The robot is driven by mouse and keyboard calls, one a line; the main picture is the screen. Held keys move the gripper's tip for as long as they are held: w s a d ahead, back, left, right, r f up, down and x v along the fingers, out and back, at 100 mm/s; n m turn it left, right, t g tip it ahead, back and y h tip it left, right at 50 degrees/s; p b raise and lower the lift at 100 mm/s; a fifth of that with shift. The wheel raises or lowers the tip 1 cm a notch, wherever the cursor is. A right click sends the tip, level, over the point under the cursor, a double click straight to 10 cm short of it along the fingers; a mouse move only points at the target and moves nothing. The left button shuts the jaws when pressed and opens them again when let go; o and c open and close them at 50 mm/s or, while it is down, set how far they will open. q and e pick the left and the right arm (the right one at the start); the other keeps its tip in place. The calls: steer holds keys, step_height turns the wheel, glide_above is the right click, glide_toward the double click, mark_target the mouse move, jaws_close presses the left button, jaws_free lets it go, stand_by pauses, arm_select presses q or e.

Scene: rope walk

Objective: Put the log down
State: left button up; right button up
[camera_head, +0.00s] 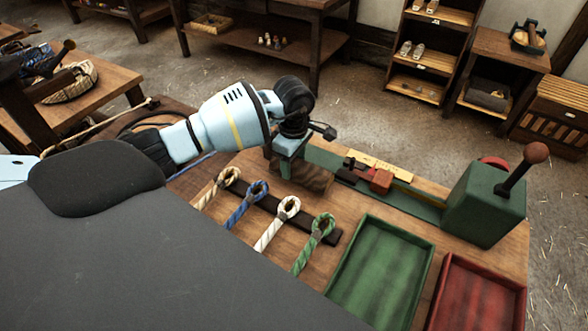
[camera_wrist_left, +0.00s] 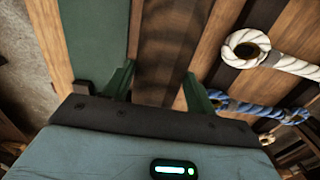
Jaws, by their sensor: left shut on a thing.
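My left gripper (camera_head: 289,160) reaches over the workbench (camera_head: 236,276) from the left and points down. It is shut on the log (camera_head: 310,180), a short dark brown piece of wood low over the bench, beside the green metal bed (camera_head: 324,156). I cannot tell whether the log touches the bench top. In the left wrist view the two green fingers (camera_wrist_left: 158,84) stand on either side of the brown, grained log (camera_wrist_left: 166,45). My right gripper is out of view.
Looped rope ends, white (camera_head: 277,222), blue (camera_head: 244,208), green (camera_head: 315,243) and tan (camera_head: 216,186), lie along a dark strip near the gripper. A green tray (camera_head: 380,270) and a red tray (camera_head: 478,295) are to the right. A green lever box (camera_head: 484,205) ends the bed.

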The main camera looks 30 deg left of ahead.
mark_target(294, 170)
arm_select(q)
steer(key=shift+f, duration=1.6)
steer(key=shift+f, duration=0.15)
steer(key=o, duration=1.1)
